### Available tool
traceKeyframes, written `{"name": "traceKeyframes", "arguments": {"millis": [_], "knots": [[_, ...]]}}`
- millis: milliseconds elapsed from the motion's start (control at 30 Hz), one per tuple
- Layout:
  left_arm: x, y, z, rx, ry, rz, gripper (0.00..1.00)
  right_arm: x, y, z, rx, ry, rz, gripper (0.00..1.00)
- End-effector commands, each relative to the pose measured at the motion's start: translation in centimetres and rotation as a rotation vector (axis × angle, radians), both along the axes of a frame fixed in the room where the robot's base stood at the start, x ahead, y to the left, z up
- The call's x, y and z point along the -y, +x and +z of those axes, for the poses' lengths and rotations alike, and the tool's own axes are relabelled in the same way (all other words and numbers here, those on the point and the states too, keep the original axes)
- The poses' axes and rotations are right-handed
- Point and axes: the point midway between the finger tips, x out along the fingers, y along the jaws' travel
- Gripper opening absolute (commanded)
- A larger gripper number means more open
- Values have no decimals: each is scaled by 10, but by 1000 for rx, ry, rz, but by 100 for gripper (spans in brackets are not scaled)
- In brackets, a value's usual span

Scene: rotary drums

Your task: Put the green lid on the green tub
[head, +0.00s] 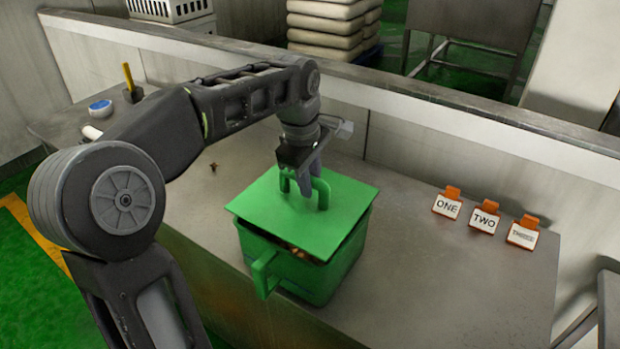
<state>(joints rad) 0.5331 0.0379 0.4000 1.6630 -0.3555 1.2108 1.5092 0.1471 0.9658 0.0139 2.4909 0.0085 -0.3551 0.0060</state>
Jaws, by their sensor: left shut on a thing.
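The green lid (262,207) is a flat square plate with a raised handle on top. My left gripper (306,180) is shut on that handle from above. The lid is over the green tub (314,279) and turned and tilted relative to its rim. A gap shows along the front, where brownish contents can be seen under the lid's edge. Whether the lid touches the rim at the back is hidden. The tub stands upright on the grey counter, with a green handle on its front left side. My right gripper is not in view.
Three orange stands with cards reading ONE (447,205), TWO (484,219) and a third (523,233) are on the right of the counter (430,285). A blue-topped round item (101,108) lies at the far left. A low wall runs behind. The counter between tub and cards is clear.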

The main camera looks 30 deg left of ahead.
Motion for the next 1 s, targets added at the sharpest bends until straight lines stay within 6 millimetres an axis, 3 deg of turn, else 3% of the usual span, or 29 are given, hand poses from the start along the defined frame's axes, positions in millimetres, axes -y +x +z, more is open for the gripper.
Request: {"name": "traceKeyframes", "arguments": {"millis": [400,867,900,1000], "knots": [[0,0,-33,1,0,0,0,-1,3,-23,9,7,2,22],[0,0,-37,1,0,0,0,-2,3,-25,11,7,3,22],[0,0,-37,1,0,0,23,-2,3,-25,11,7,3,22],[0,0,-37,1,0,0,31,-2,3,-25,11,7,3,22]]}}
